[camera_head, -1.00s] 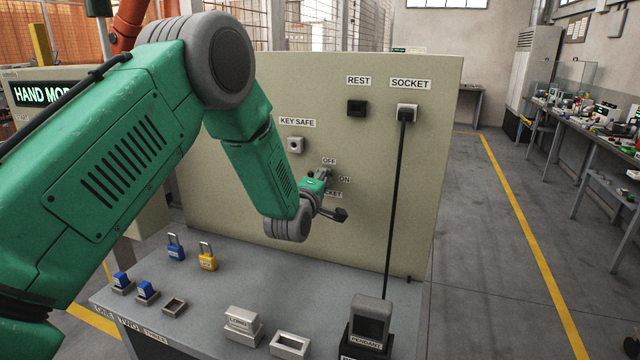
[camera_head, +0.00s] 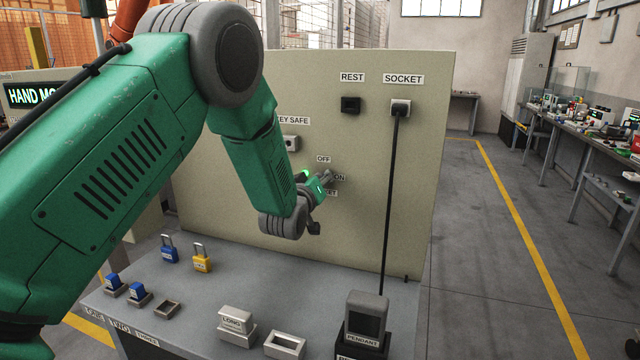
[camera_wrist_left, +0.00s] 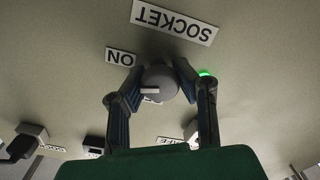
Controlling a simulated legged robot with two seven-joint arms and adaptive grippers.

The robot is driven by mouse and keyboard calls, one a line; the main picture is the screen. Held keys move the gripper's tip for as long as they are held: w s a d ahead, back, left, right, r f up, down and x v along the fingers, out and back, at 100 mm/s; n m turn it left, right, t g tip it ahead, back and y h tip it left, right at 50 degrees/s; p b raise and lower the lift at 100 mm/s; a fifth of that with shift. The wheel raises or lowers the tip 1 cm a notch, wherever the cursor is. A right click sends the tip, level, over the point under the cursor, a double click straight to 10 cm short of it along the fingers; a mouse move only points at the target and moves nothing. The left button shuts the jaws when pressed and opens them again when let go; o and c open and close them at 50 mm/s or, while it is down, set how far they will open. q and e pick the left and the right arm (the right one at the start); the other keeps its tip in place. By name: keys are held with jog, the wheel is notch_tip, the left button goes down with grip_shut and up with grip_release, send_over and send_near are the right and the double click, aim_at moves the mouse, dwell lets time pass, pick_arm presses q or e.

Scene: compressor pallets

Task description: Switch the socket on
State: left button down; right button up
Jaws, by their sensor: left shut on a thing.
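The socket switch is a round grey knob (camera_wrist_left: 160,80) on the beige panel. My left gripper (camera_head: 323,182) is shut on it, with one finger on each side in the left wrist view (camera_wrist_left: 153,76). The knob's white mark (camera_wrist_left: 149,91) points left in that view, to the side where the ON label (camera_wrist_left: 121,58) is. The OFF label (camera_head: 323,159) is above the knob in the head view. A lamp beside the knob glows green (camera_wrist_left: 204,73). The gripper partly hides the knob and the lower SOCKET label in the head view. My right gripper is not in view.
A black cable (camera_head: 391,200) hangs from the upper socket (camera_head: 400,107) to the bench. The pendant (camera_head: 366,318), padlocks (camera_head: 202,258) and several small holders stand on the grey bench (camera_head: 205,295) below. Open floor lies to the right.

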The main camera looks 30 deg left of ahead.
pick_arm(q)
jog(key=m, duration=0.2)
jog(key=f+m+b, duration=0.1)
jog(key=m, duration=0.2)
jog(key=shift+s+d+m, duration=0.1)
jog(key=shift+s+m, duration=0.05)
jog(key=shift+m, duration=0.15)
jog(key=shift+r, duration=0.1)
dwell(0.4)
jog(key=c, duration=1.2)
grip_release()
jog(key=shift+o, duration=0.2)
jog(key=shift+r, duration=0.2)
jog(key=v, duration=1.2)
